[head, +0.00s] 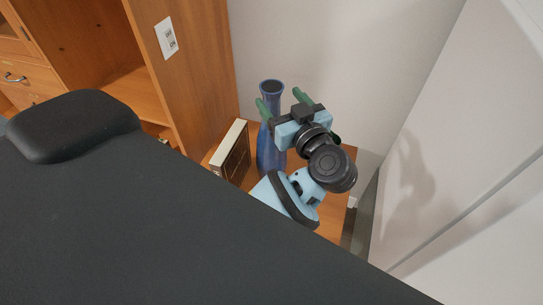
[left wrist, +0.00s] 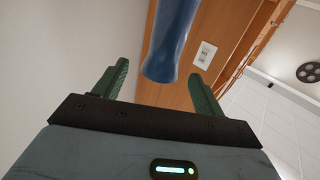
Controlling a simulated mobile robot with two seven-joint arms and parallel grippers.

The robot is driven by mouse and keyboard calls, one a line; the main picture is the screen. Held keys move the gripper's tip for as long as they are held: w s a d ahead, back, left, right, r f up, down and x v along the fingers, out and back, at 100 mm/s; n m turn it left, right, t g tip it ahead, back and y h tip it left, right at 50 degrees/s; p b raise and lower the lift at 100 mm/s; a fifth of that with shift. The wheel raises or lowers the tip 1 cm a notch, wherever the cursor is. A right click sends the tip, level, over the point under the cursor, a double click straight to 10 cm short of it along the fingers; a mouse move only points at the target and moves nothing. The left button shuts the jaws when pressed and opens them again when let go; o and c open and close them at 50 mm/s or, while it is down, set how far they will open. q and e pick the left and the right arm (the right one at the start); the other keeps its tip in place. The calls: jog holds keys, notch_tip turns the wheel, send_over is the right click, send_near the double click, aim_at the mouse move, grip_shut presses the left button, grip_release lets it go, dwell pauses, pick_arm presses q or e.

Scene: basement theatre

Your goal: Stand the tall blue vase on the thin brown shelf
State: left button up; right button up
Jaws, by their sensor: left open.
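The tall blue vase (head: 271,155) is upright at the wall in the head view, with a narrow neck and open mouth. In the left wrist view the blue vase (left wrist: 170,42) shows between and beyond the fingertips (left wrist: 158,75), with no visible contact. My right gripper is not in view.
A framed box or book (head: 232,152) stands close to the left of the vase. A tall wooden cabinet (head: 185,75) with a white switch plate (head: 166,37) rises further left. White walls stand behind and to the right. A large dark part of my own fills the lower left.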

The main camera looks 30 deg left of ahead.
aim_at(268, 86)
pick_arm(q)
jog(key=shift+x, duration=3.25)
jog(key=shift+f, duration=0.15)
grip_shut()
jog(key=shift+r, duration=0.2)
